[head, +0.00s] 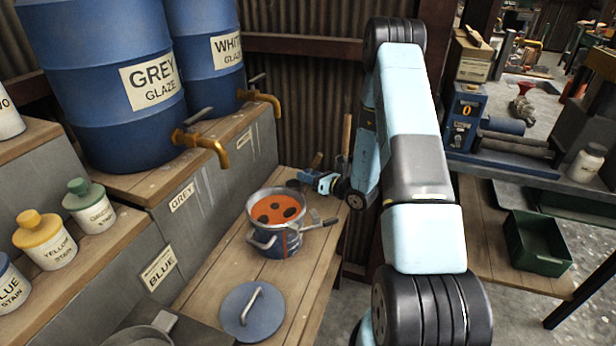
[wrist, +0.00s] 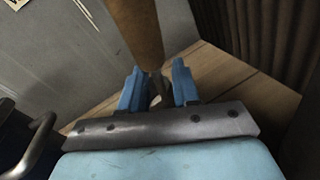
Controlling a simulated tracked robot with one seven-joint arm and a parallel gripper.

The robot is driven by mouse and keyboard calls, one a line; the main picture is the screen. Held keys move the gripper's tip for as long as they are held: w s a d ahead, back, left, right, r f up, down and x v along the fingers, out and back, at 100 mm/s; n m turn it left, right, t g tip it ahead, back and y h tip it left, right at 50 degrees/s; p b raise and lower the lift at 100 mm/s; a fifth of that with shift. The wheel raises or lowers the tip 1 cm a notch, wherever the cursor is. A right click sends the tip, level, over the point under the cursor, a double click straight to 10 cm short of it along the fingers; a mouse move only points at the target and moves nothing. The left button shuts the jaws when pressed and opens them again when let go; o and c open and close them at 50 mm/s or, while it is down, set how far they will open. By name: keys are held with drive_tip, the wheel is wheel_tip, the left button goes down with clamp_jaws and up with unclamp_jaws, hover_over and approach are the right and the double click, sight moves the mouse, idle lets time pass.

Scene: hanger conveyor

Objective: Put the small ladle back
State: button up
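A metal pot (head: 284,241) of orange liquid with dark blotches stands on the wooden bench. My gripper (head: 317,180) is low over the bench's far end, behind the pot. In the wrist view, a wooden handle (wrist: 139,32) comes down from the top towards my gripper (wrist: 158,88). The blue fingers stand apart on either side of its lower end. Contact is unclear.
A blue lid (head: 252,312) lies on the bench in front of the pot. Blue glaze barrels (head: 110,70) with brass taps (head: 208,143) stand on the step to the left. Stain bottles (head: 90,207) line the left ledge. A green bin (head: 537,243) sits to the right.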

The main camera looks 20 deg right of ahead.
drive_tip(key=shift+o, duration=0.6)
